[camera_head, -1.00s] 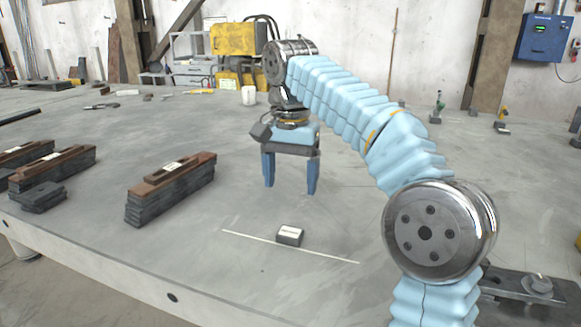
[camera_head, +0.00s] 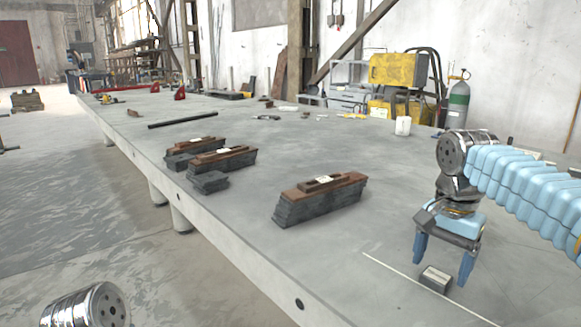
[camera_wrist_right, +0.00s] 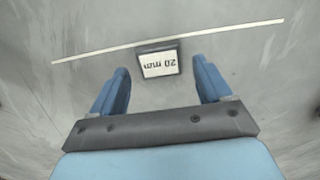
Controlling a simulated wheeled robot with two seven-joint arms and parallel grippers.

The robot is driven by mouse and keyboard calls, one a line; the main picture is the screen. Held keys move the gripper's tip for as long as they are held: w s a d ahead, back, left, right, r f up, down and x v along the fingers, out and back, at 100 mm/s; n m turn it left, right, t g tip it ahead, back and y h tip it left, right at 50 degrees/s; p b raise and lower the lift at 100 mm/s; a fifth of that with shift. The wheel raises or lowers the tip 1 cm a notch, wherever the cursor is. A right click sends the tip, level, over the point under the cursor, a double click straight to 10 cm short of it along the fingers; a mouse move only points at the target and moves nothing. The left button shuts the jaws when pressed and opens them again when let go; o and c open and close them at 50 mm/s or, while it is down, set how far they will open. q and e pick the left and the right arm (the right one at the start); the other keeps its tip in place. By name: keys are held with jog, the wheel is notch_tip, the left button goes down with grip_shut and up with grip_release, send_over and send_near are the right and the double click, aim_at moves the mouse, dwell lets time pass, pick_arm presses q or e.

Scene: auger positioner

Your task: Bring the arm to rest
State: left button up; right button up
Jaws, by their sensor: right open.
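My right gripper (camera_head: 442,273) is open, with its two blue fingers pointing down over the table at the right of the head view. A small dark block (camera_head: 435,279) with a white label lies on the table by the fingertips. In the right wrist view the block (camera_wrist_right: 158,62) reads "20 mm" upside down and lies just ahead of the gap between the fingertips (camera_wrist_right: 160,76). The fingers look clear of it. My right arm in its blue cover runs off the right edge. My left gripper is not in view.
A thin white line (camera_head: 400,278) runs on the grey table (camera_head: 330,265) beside the block. A stack of dark plates (camera_head: 318,203) stands left of the gripper, with more stacks (camera_head: 222,160) farther left. A white cup (camera_head: 403,126) stands behind. The front table edge is at lower left.

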notch_tip(320, 180, down, 2)
jog(key=shift+f, duration=0.25)
jog(key=r, duration=0.4)
jog(key=shift+s+r+p, duration=0.2)
jog(key=shift+s+p, duration=0.05)
jog(key=shift+p, duration=0.15)
jog(key=shift+s+r, duration=0.35)
jog(key=shift+r, duration=0.1)
jog(key=shift+f, duration=0.1)
